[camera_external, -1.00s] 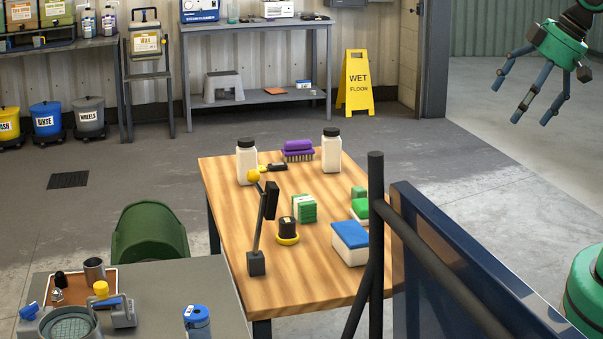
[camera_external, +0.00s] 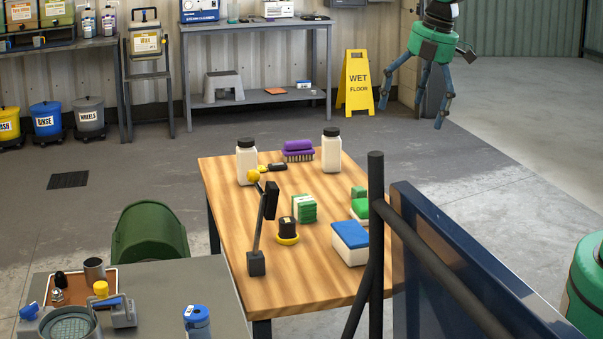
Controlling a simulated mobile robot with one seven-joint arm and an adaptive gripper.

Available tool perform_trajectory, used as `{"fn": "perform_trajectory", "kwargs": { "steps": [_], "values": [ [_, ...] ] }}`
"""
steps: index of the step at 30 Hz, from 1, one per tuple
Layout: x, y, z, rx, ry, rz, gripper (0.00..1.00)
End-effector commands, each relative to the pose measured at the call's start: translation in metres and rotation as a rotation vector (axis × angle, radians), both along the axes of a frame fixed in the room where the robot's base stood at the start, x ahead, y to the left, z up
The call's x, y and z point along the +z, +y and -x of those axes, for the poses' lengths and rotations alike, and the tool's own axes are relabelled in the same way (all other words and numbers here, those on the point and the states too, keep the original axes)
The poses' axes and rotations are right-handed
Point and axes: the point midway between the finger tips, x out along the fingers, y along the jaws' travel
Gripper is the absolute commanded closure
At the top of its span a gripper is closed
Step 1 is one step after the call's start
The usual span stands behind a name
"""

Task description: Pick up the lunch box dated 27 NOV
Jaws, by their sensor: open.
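Two white boxes that look like lunch boxes stand at the right side of the wooden table. One has a blue lid (camera_external: 350,235). The other has a green lid (camera_external: 361,206) and stands just behind it, partly hidden by the black post. No date can be read on either box, so I cannot tell which is dated 27 NOV. My gripper (camera_external: 413,108) is open and empty, fingers pointing down. In the picture it is above and to the right of the table, well apart from the boxes.
The wooden table (camera_external: 218,200) also holds two white bottles with black caps (camera_external: 331,153), a purple brush (camera_external: 298,150), green blocks (camera_external: 304,209), a yellow-and-black round tool (camera_external: 287,230) and a black stand (camera_external: 256,262). A black post (camera_external: 376,200) and dark blue panel (camera_external: 450,255) stand at right.

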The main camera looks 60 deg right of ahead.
Motion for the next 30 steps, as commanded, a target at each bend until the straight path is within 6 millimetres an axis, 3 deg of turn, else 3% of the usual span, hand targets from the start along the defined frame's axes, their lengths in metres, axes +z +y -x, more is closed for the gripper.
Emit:
{"fn": "perform_trajectory", "kwargs": {
  "steps": [6,15,24,30],
  "values": [
    [-0.042,-0.007,-0.051,0.259,0.062,0.054,0.0],
    [-0.115,-0.017,-0.109,0.628,0.136,0.108,0.0],
    [-0.2,-0.027,-0.148,0.985,0.196,0.13,0.0],
    [-0.238,-0.031,-0.16,1.135,0.214,0.134,0.0]
  ]
}}
